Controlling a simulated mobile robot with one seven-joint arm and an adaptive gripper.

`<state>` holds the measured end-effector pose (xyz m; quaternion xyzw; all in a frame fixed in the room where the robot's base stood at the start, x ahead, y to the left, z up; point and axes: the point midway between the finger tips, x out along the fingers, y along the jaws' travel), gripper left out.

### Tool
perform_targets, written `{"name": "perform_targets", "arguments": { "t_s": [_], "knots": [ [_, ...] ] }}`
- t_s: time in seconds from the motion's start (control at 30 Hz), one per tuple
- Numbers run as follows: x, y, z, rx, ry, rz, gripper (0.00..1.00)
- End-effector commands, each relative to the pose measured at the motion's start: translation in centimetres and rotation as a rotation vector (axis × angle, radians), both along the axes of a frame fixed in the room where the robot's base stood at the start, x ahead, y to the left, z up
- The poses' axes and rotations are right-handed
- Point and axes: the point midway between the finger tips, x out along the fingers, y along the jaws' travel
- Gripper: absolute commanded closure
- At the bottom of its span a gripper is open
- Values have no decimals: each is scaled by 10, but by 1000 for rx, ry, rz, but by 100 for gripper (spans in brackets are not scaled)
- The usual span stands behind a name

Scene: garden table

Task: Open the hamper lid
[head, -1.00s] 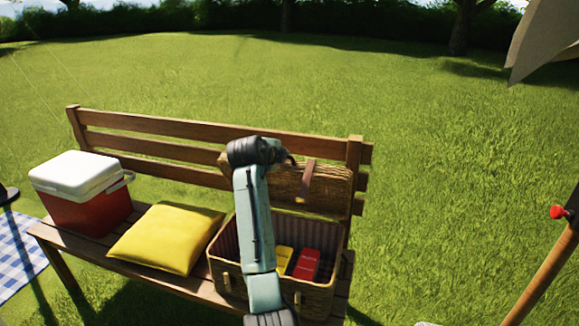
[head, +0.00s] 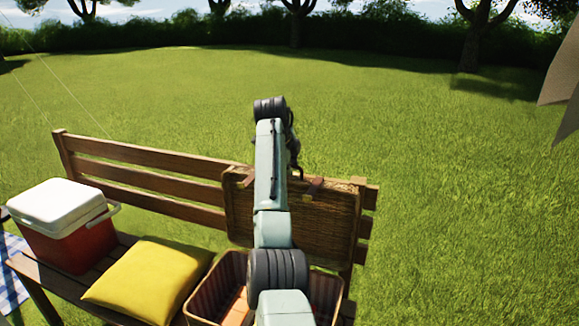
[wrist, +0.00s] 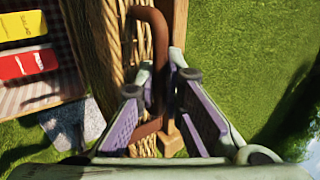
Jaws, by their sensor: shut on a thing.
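The wicker hamper (head: 199,297) stands on the bench, its inside partly hidden by my arm. Its lid (head: 335,222) is raised and stands about upright in front of the bench back. My gripper (head: 293,165) is at the lid's top edge, partly behind my own arm in the head view. In the wrist view my gripper (wrist: 160,88) has its fingers on either side of the brown lid handle (wrist: 159,50) and is shut on it. A yellow packet (wrist: 22,26) and a red packet (wrist: 27,65) lie in the striped-lined hamper.
A yellow cushion (head: 150,278) lies left of the hamper on the bench (head: 150,180). A red cooler (head: 70,243) with a white lid stands further left. Open lawn lies behind the bench. A beige cloth (head: 560,80) hangs at the right edge.

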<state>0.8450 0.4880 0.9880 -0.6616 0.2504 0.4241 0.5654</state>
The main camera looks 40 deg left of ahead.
Motion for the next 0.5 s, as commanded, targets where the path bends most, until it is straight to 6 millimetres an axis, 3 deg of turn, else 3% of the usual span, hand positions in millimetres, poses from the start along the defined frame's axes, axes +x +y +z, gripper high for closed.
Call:
{"name": "perform_targets", "arguments": {
  "t_s": [0.37,0.4,0.5],
  "knots": [
    [0,-1,-4,-6,10,1,100],
    [0,-1,-4,-6,10,1,91],
    [0,-1,-4,-5,9,0,84]
  ]
}}
